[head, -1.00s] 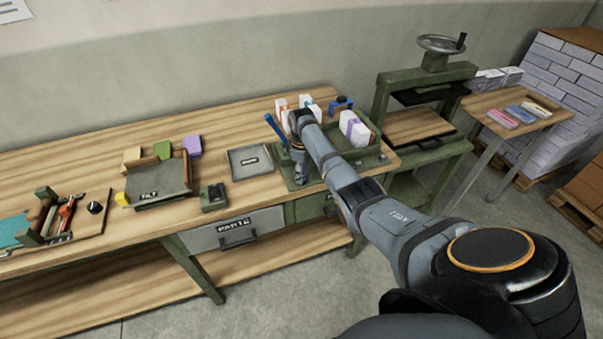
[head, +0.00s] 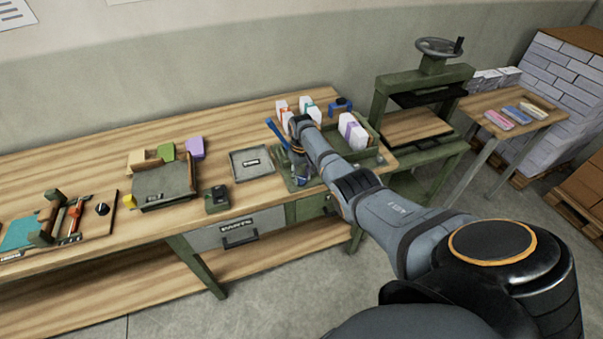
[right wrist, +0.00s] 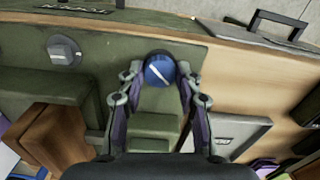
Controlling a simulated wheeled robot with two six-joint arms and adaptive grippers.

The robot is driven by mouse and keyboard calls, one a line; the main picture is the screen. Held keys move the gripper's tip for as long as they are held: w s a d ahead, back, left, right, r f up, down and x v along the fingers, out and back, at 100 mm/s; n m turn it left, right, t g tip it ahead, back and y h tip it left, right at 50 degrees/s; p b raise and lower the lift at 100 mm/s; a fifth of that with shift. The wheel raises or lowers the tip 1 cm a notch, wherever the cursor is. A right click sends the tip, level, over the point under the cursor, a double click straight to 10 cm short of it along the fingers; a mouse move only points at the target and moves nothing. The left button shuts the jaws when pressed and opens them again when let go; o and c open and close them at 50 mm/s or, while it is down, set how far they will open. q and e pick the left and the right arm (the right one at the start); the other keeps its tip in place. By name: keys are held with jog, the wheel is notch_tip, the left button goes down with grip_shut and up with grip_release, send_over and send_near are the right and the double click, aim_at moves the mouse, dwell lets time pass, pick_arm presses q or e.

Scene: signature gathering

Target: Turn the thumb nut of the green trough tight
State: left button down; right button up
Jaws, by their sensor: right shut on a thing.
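The green trough (head: 371,140) stands on the right part of the bench, with white and coloured blocks in it. In the right wrist view, a round blue thumb nut (right wrist: 160,70) with a white line across its face sits between my right fingertips, in front of green trough parts (right wrist: 155,125). The white line runs slantwise. My right gripper (right wrist: 159,80) is shut on the thumb nut, with a finger on each side. In the head view my right gripper (head: 301,172) points down at the trough's front left, and the nut is mostly hidden there. My left gripper is not in view.
A grey tray (head: 252,165) lies left of the trough, with a green block tool (head: 217,199) and a slanted tilt board (head: 165,187) further left. A blue lever (head: 277,133) stands close to my gripper. A green press (head: 425,100) stands to the right.

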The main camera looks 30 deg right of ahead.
aim_at(301, 178)
jog(key=m+p, duration=0.1)
jog(key=m, duration=0.3)
jog(key=shift+r+m, duration=0.1)
jog(key=shift+m, duration=0.2)
jog(key=shift+m+p, duration=0.35)
jog(key=shift+m, duration=2.05)
jog(key=o, duration=1.2)
jog(key=shift+c, duration=0.2)
notch_tip(301, 178, up, 12)
